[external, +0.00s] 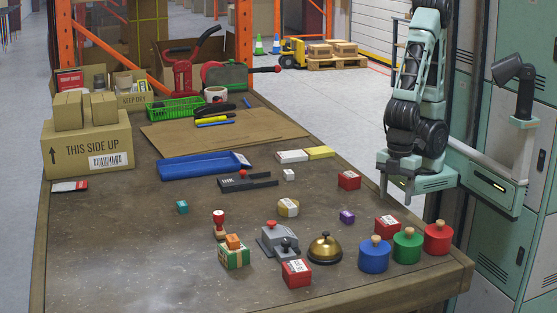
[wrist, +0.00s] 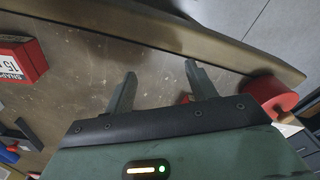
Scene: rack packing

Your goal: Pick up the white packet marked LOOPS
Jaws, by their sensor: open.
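A flat white packet (external: 291,156) lies on the table in the external view, its right end beside a yellow packet (external: 320,152). Its marking is too small to read, so I cannot confirm that it says LOOPS. My gripper (external: 396,192) is above the table's right side, to the right of and apart from that packet. In the wrist view my gripper (wrist: 160,75) has its two fingers spread, with nothing held between them. No white packet shows in the wrist view.
A red box (external: 349,180) stands between the white packet and my gripper. A blue tray (external: 205,165) lies left of the packet, and cardboard sheets (external: 225,130) lie behind it. Blue (external: 374,255), green (external: 407,246) and red (external: 438,238) knobbed cylinders stand near the front right corner.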

